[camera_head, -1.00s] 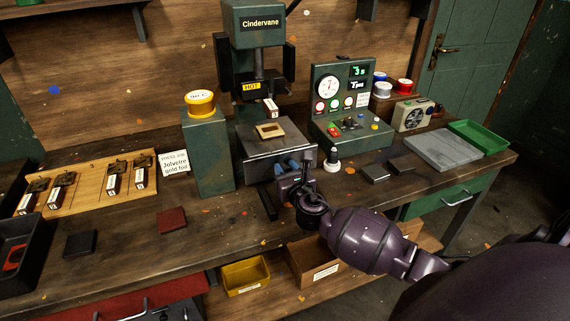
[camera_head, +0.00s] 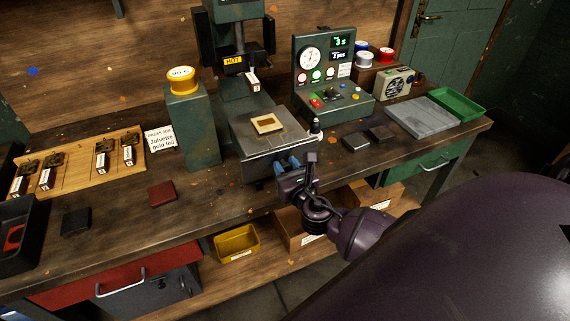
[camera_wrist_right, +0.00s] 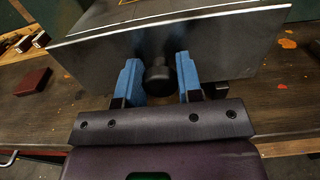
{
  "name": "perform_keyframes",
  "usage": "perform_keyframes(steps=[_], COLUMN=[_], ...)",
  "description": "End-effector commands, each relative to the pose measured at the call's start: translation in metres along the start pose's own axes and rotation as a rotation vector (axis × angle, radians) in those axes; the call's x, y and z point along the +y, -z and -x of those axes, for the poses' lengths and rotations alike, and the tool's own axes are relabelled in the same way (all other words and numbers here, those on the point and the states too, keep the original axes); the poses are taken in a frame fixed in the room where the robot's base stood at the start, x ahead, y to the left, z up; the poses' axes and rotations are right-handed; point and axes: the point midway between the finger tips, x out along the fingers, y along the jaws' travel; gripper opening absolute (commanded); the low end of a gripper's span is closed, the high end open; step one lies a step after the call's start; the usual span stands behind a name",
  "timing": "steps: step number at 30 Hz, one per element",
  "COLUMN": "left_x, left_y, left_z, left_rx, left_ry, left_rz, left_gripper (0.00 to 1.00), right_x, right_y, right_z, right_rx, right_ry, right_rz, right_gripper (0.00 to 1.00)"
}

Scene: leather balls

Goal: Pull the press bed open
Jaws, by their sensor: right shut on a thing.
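The press (camera_head: 232,95) stands at the back of the bench with a HOT label on its head. Its bed (camera_head: 265,168), a grey metal slab, sticks out in front of the head. A small framed wooden piece (camera_head: 267,124) lies on top of it. My right gripper (camera_head: 288,164) is at the bed's front face. In the right wrist view, its two blue fingers (camera_wrist_right: 158,78) are shut around the black knob (camera_wrist_right: 157,88) on that face (camera_wrist_right: 220,58). The knob is hidden in the head view. My left gripper is not in view.
A green post with a yellow-topped canister (camera_head: 183,80) stands left of the press. A control box (camera_head: 330,75) stands right of it. Dark blocks (camera_head: 355,143) lie to the right, and a red block (camera_head: 161,194) lies left. A yellow bin (camera_head: 237,243) sits below the bench edge.

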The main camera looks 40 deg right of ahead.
Motion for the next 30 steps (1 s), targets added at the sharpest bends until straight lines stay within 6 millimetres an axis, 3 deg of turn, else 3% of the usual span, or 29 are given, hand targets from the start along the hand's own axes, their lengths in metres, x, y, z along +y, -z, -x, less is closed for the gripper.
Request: perform_keyframes(steps=[4, 5, 9, 20, 23, 30], left_x=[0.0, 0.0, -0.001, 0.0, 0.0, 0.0], left_y=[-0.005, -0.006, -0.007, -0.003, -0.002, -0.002], left_z=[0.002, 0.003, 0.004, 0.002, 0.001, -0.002], left_rx=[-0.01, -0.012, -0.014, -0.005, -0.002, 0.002], left_ry=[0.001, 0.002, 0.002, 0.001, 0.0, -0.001], left_rz=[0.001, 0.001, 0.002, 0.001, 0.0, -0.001], left_gripper=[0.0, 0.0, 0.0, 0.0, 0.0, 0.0], right_x=[0.0, 0.0, 0.0, 0.0, 0.0, 0.0], right_y=[0.001, 0.001, 0.001, 0.001, 0.001, 0.002], right_z=[0.0, 0.0, 0.0, 0.003, 0.012, 0.054], right_rx=[0.001, 0.001, 0.001, 0.001, 0.002, 0.004], right_ry=[0.0, 0.0, 0.0, 0.0, -0.001, 0.0], right_rz=[0.0, 0.0, 0.0, 0.0, 0.0, -0.001], right_gripper=[0.0, 0.35, 0.56, 0.58, 0.58, 0.58])
